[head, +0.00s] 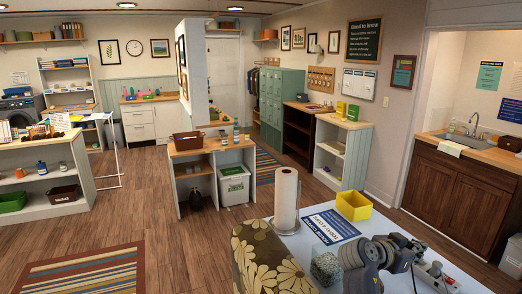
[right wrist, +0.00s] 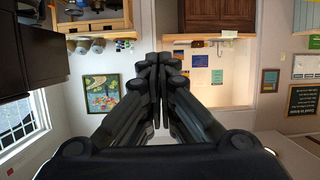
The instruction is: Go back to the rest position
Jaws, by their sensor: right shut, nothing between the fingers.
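My right gripper (right wrist: 158,62) is shut and empty in the right wrist view, its black fingers pressed together along the middle. In the head view, my grey right arm and its dark gripper (head: 363,278) stand at the bottom right, over the light table (head: 300,243). The fingertips cannot be made out clearly there. My left gripper is not in view.
On the table are a paper towel roll (head: 286,200), a yellow bin (head: 353,206), a printed sign (head: 332,226), a jar (head: 326,269) and a power strip (head: 437,276). A floral-patterned item (head: 258,262) is at left. Wooden floor (head: 190,255) lies open beyond.

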